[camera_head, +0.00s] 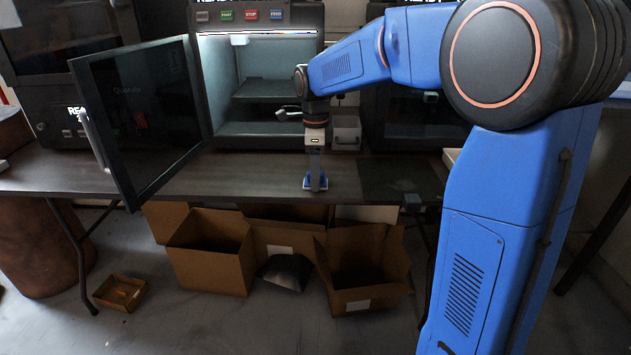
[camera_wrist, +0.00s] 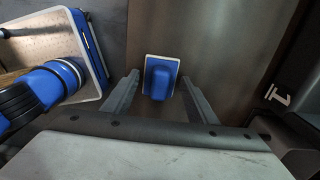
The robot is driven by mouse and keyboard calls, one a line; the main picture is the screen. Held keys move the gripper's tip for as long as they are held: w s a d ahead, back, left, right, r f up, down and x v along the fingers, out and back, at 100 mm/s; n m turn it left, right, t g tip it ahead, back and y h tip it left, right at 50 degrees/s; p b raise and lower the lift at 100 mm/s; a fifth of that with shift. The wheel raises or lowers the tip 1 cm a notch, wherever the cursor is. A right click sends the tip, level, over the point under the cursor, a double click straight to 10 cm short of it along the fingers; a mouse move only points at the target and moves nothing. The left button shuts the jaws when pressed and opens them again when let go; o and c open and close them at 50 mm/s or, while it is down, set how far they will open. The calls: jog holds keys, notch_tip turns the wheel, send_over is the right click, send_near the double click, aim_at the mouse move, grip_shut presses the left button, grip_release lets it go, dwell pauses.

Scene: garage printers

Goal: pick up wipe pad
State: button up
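The wipe pad (camera_head: 315,181) is a small white block with a blue grip on top. It lies on the dark table (camera_head: 230,178) near its front edge. In the wrist view the wipe pad (camera_wrist: 161,77) sits ahead of and between the two fingers. My gripper (camera_head: 315,172) points down just over the pad in the head view. In the wrist view my gripper (camera_wrist: 158,92) is open, with a finger on each side. Whether the fingers touch the pad cannot be told.
A printer (camera_head: 260,75) stands behind with its dark glass door (camera_head: 140,115) swung open to the left. A dark mat (camera_head: 400,180) lies to the right. Open cardboard boxes (camera_head: 210,255) stand on the floor under the table.

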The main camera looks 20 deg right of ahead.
jog(key=c, duration=0.6)
jog(key=shift+r, duration=0.1)
jog(key=shift+c, duration=0.2)
notch_tip(320, 180, up, 10)
jog(key=shift+f, duration=0.1)
